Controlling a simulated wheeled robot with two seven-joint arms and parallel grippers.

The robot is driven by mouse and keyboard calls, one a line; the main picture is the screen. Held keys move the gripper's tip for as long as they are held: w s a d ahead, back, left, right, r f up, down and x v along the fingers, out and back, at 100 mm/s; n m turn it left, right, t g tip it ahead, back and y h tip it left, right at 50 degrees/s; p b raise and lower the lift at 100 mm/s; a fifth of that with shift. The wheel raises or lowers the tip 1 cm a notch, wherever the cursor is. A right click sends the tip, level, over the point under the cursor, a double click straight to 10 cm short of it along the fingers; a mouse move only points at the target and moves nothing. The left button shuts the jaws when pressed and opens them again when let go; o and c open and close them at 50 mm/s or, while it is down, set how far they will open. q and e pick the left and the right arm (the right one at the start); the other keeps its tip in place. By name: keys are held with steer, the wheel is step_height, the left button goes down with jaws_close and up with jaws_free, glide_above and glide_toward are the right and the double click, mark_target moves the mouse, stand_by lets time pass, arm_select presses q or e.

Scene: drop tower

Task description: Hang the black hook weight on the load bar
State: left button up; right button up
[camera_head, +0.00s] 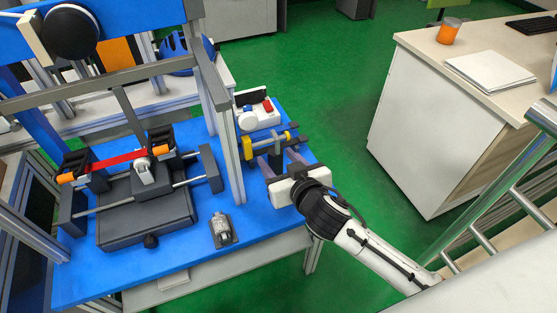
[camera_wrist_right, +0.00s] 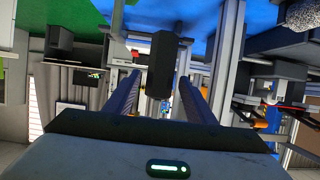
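My right gripper (camera_head: 277,160) is over the right edge of the blue table, its two dark fingers apart. It stands just in front of a bar with yellow pieces (camera_head: 265,147), possibly the load bar. In the right wrist view a black block-like body (camera_wrist_right: 162,65) shows between the fingers (camera_wrist_right: 160,90), with a gap on at least the right side. It may be the black hook weight; I cannot tell for sure, and no hook is clear. I cannot pick out the weight in the head view. My left gripper is not in view.
A grey upright post (camera_head: 229,150) stands left of my right gripper. A white control box with a red button (camera_head: 260,115) is behind it. A machine with a red strip (camera_head: 118,161) fills the table's left.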

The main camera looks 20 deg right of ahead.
steer(key=shift+s+f, duration=0.1)
steer(key=shift+f, duration=0.25)
steer(key=v, duration=1)
steer(key=shift+r, duration=0.4)
steer(key=s+a+f+n+g+y, duration=0.1)
steer(key=s+f+g, duration=0.1)
steer(key=s+f, duration=0.5)
steer(key=s+a+f+g+y, duration=0.1)
steer(key=s+f+g, duration=0.2)
steer(key=s+f, duration=0.4)
step_height(320, 180, down, 6)
steer(key=shift+s+f+n, duration=0.1)
steer(key=shift+s+n, duration=0.3)
